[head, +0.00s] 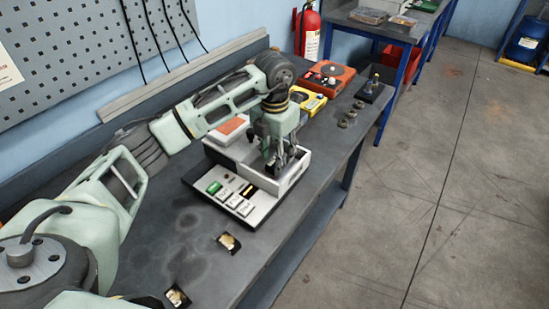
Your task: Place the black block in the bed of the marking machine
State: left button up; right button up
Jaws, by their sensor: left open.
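The marking machine (213,199) stands on the bench. It has a light keypad panel with a green key at the front, and a white-walled bed (291,178) behind it. My left gripper (279,165) points down over the bed with its fingers open, its tips at or just inside the bed walls. I cannot tell whether a block lies between or below the fingers. A small black block with a gold-and-white face (229,243) lies on the bench in front of the machine. A similar black piece (177,296) lies nearer, at the bottom edge. My right gripper is not in view.
Behind the machine are a yellow device (309,102), an orange-red device (328,75), several small round parts (348,118) and a black base with a brass-coloured post (372,90). A pegboard wall (90,55) borders the left. The bench's front right is clear.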

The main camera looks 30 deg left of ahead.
pick_arm(q)
notch_tip(320, 180, up, 11)
jog(key=b, duration=0.1)
dwell(0.6)
